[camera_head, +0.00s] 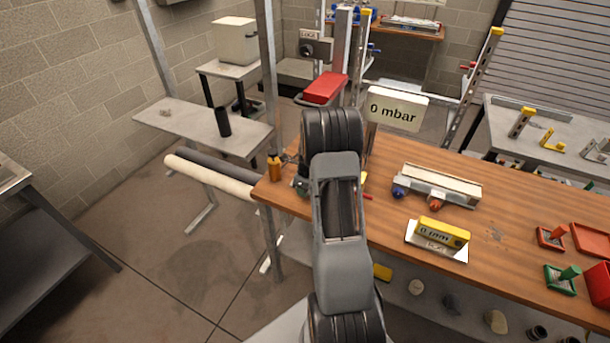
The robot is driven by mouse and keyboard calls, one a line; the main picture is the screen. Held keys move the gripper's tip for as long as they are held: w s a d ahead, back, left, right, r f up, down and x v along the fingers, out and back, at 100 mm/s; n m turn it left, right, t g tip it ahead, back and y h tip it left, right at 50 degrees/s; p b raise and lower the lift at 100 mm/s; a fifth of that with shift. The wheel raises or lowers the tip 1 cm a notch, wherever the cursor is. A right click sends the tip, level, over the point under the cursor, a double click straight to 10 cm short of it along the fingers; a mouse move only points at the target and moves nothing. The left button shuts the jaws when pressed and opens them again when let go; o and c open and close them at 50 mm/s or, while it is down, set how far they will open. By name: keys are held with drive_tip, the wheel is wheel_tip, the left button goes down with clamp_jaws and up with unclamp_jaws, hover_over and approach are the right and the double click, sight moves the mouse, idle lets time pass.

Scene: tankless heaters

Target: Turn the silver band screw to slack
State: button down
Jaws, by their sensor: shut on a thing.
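My arm rises through the middle of the view and bends over the left end of the wooden workbench (390,225). Its links hide my gripper, so its fingers and what they are on do not show. I cannot make out the silver band screw; it may be behind my arm. Beside the arm, on the bench's left corner, a small orange bottle (274,168) stands upright. Small dark and green parts show between it and the arm, too small to tell apart.
A white block with blue and orange knobs (437,186) and a yellow "0 mm" gauge (442,232) are on the bench right of my arm. Red (551,238) and green (561,280) trays are farther right. A grey side table (190,125) stands back left.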

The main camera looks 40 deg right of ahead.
drive_tip(key=shift+w+g+h, duration=0.15)
drive_tip(key=shift+g+h, duration=0.25)
drive_tip(key=shift+g, duration=0.8)
drive_tip(key=shift+h, duration=0.3)
drive_tip(key=c, duration=1)
unclamp_jaws()
drive_tip(key=shift+f, duration=0.1)
drive_tip(key=shift+o, duration=0.2)
